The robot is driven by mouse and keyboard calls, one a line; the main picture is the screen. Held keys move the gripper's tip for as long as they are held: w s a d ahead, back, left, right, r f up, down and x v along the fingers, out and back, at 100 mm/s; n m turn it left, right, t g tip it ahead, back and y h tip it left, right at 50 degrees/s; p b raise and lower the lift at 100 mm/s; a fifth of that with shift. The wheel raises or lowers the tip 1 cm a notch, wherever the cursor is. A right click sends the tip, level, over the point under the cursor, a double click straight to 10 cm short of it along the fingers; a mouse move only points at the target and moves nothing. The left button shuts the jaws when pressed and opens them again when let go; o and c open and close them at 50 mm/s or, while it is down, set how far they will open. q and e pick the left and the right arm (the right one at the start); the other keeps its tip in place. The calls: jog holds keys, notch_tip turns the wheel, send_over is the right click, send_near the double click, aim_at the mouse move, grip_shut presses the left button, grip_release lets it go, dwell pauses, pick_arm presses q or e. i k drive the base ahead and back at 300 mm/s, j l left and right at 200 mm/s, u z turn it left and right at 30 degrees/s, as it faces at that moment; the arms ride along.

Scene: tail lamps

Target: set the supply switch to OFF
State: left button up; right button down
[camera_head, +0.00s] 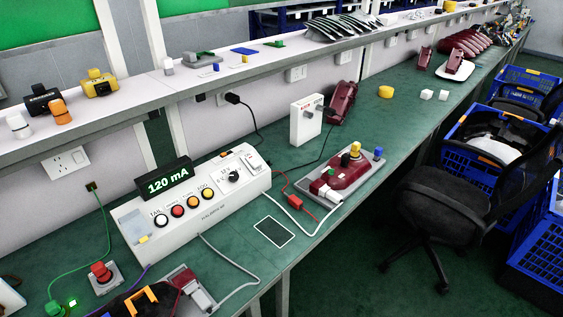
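A long white test unit (195,205) stands on the green bench, with a display (164,180) reading "120 mA". Its top carries a black rotary knob (233,176), a pale rocker-like switch panel (253,161) and a row of round buttons in white, red, orange and yellow. The small print around the knob and switch is too small to read, so I cannot tell which is the supply switch or its setting. Neither of my grippers is in view.
A red lamp in a grey fixture (345,177) lies right of the unit, wired to it. A white box with knobs (306,121) stands behind. A red push button (101,273) sits at front left. A black chair (460,200) and blue crates stand right.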

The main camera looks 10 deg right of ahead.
aim_at(255, 163)
jog(key=i+l+u, duration=0.1)
jog(key=u, duration=0.4)
jog(key=l+u, duration=0.15)
jog(key=u, duration=0.35)
jog(key=i+l+u, duration=0.1)
jog(key=l+u, duration=0.35)
jog(key=l, duration=0.65)
jog(key=l+u, duration=0.4)
jog(key=l, duration=0.7)
jog(key=k, duration=0.05)
